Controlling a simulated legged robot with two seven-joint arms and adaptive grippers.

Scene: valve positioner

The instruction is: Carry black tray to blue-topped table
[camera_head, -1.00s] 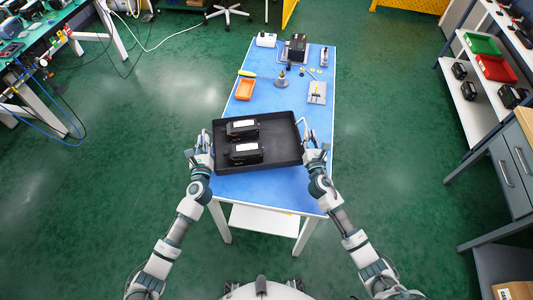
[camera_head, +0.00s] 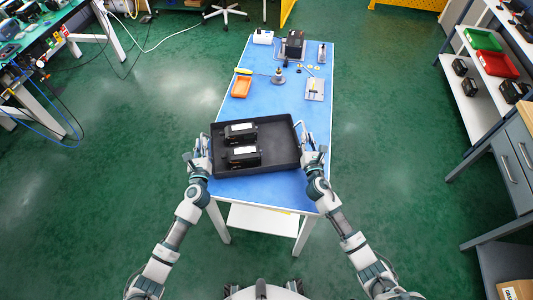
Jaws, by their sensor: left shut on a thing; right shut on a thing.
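The black tray (camera_head: 275,158) is over the near part of the blue-topped table (camera_head: 290,188), slightly turned. Two black devices with white labels stand in its left half, a rear one (camera_head: 240,133) and a front one (camera_head: 244,156). My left gripper (camera_head: 205,152) is shut on the tray's left side. My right gripper (camera_head: 305,148) is shut on its right side. I cannot tell whether the tray's underside touches the tabletop.
On the table behind the tray are an orange bin (camera_head: 241,87), a grey round-based part (camera_head: 278,77), a grey plate (camera_head: 315,89) and a dark device (camera_head: 293,45) at the far end. A shelf with green (camera_head: 483,39) and red (camera_head: 500,63) trays stands right. Green floor lies clear on both sides.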

